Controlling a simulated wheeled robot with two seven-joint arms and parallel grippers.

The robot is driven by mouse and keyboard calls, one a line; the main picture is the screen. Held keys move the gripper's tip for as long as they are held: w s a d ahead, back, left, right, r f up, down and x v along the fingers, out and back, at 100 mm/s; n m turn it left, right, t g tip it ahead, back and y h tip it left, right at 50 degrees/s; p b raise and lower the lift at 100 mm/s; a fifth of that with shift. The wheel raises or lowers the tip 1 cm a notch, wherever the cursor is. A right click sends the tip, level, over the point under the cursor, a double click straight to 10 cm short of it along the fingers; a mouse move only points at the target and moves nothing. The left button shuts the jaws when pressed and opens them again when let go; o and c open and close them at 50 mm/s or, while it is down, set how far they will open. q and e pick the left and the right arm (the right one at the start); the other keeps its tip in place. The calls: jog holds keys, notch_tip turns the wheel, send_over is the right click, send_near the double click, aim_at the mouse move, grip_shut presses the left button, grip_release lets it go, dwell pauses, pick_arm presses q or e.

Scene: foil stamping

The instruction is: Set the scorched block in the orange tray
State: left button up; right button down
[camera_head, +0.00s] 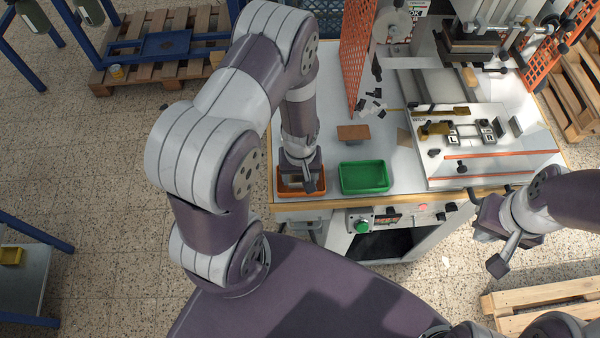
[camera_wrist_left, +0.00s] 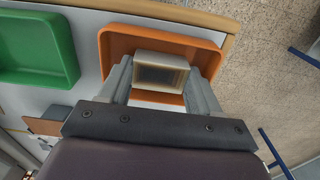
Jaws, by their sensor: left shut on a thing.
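My left gripper (camera_head: 302,187) is over the orange tray (camera_head: 284,193) at the front left of the worktable. In the left wrist view its fingers (camera_wrist_left: 160,85) are shut on a pale-edged block with a dark, scorched-looking face (camera_wrist_left: 158,75). The block is in front of the orange tray's floor (camera_wrist_left: 118,44); I cannot tell whether it touches the tray. In the head view the gripper mostly hides the block. My right gripper (camera_head: 503,238) is off the table's front right, away from the tray; its finger opening is unclear.
A green tray (camera_head: 364,177) stands just right of the orange one and looks empty. A flat brown piece (camera_head: 353,132) lies behind it. An orange mesh panel (camera_head: 356,55) and the stamping press (camera_head: 470,45) stand farther back. The table's front edge is close to both trays.

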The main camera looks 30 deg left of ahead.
aim_at(301, 178)
pick_arm(q)
jog(key=o, duration=0.9)
jog(key=shift+f, duration=0.1)
jog(key=shift+o, duration=0.8)
jog(key=shift+w+d, duration=0.1)
jog(key=shift+d, duration=0.05)
jog(key=shift+r, duration=0.45)
jog(key=s+d+r+m+b, duration=0.1)
jog(key=s+r+m, duration=0.1)
jog(key=r, duration=0.6)
jog(key=s+d+r+m+t+b, duration=0.1)
jog(key=r+m, duration=0.3)
jog(key=r, duration=0.4)
jog(key=shift+s+r, duration=0.4)
jog(key=shift+s, duration=0.25)
